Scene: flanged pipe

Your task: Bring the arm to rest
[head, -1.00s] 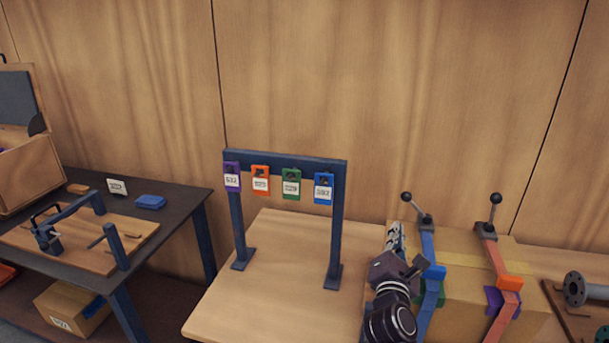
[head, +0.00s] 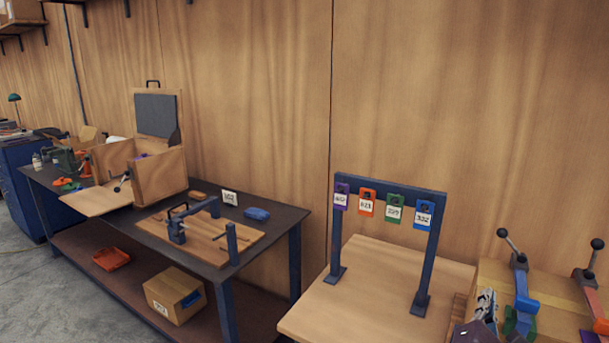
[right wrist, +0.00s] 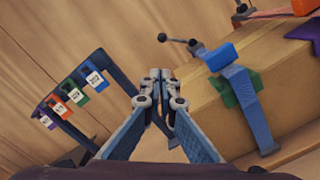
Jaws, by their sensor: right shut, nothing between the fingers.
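My right gripper (head: 486,308) shows at the bottom right of the head view, partly cut off by the lower edge. In the right wrist view its fingers (right wrist: 158,78) meet at the tips with nothing between them. It is in front of the gap between the tag rack (head: 390,187) and a clamped cardboard box (head: 553,292). The flanged pipe is outside both present views. My left gripper does not show.
Purple, orange, green and blue tags hang on the rack, which stands on a light wooden table (head: 350,300). Clamps with ball-ended levers (head: 512,243) stand up beside my right gripper. A dark bench (head: 290,222) at left carries a fixture board (head: 160,232) and an open wooden case (head: 160,178).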

